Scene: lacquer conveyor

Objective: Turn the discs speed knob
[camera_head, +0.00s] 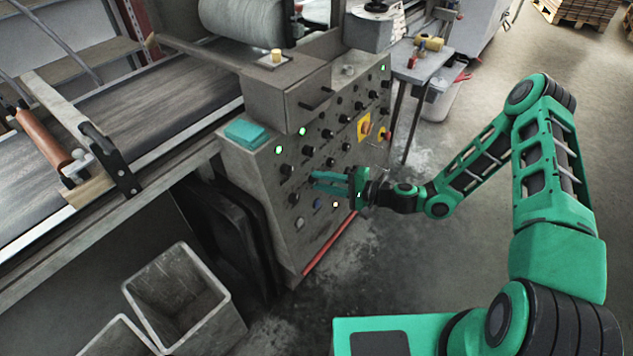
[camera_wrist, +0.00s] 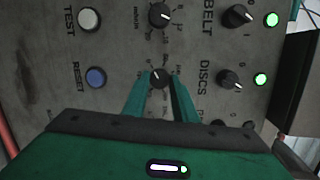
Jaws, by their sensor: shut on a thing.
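A black dial knob with a printed scale (camera_wrist: 160,78) sits on the grey control panel, in line with the DISCS label in the wrist view. It stands between the tips of my gripper (camera_wrist: 160,92), which is shut on it. The knob's pointer line shows, but its exact setting is too small to read. In the camera_head view my gripper (camera_head: 316,181) reaches the panel from the right, and its fingers hide most of the knob. The DISCS switch (camera_wrist: 230,80), beside a lit green lamp (camera_wrist: 260,79), is apart from my fingers.
A matching dial (camera_wrist: 160,14) sits near the held knob. A blue RESET button (camera_wrist: 95,77) and a pale TEST button (camera_wrist: 89,19) are on the same panel. An orange-yellow switch (camera_head: 364,127) is farther along. Grey bins (camera_head: 205,325) stand below left. Floor in front is open.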

